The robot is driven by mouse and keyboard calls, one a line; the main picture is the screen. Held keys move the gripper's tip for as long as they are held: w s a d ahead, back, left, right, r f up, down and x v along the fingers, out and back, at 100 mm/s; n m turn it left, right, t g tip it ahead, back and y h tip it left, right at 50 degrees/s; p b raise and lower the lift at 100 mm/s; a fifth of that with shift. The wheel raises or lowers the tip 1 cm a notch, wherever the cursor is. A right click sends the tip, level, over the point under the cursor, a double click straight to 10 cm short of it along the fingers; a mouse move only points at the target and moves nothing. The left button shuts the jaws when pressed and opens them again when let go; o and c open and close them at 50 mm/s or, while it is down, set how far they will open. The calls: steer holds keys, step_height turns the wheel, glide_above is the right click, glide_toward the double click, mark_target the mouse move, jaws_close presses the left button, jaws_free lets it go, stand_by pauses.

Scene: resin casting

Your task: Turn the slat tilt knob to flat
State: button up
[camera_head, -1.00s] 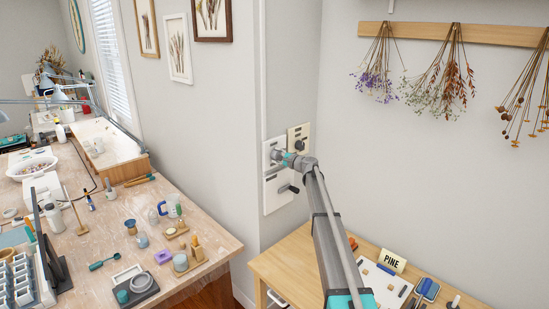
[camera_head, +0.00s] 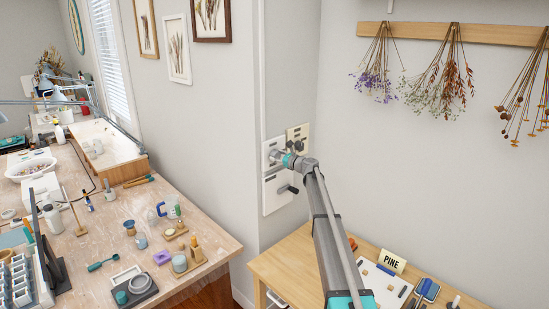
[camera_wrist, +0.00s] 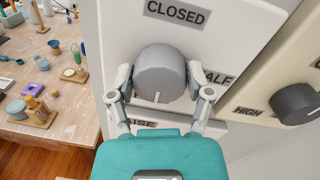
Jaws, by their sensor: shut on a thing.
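The slat tilt knob (camera_wrist: 160,70) is a round grey knob on a white wall plate (camera_wrist: 110,20). The word CLOSED is above it and HALF, partly covered, is to its right. A pale pointer mark on the knob faces down in the wrist view, toward my gripper's body. My gripper (camera_wrist: 159,78) is shut on the knob, one finger on each side. Any label below the knob is hidden by the gripper. In the head view my gripper (camera_head: 275,157) is at the plate (camera_head: 267,148) and largely hides the knob.
A beige plate with a dark knob (camera_wrist: 297,103) marked HIGH is close on the right. A lower white panel with a dark lever (camera_head: 291,188) is just below. A cluttered workbench (camera_head: 215,240) stands left, and a wooden table (camera_head: 270,262) stands below right.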

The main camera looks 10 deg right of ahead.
steer(key=shift+s+f+m, duration=0.1)
steer(key=shift+s+m, duration=0.05)
steer(key=shift+m, duration=0.25)
steer(key=o, duration=1.1)
steer(key=shift+o, duration=0.2)
steer(key=v, duration=1.1)
steer(key=shift+s+d, duration=0.3)
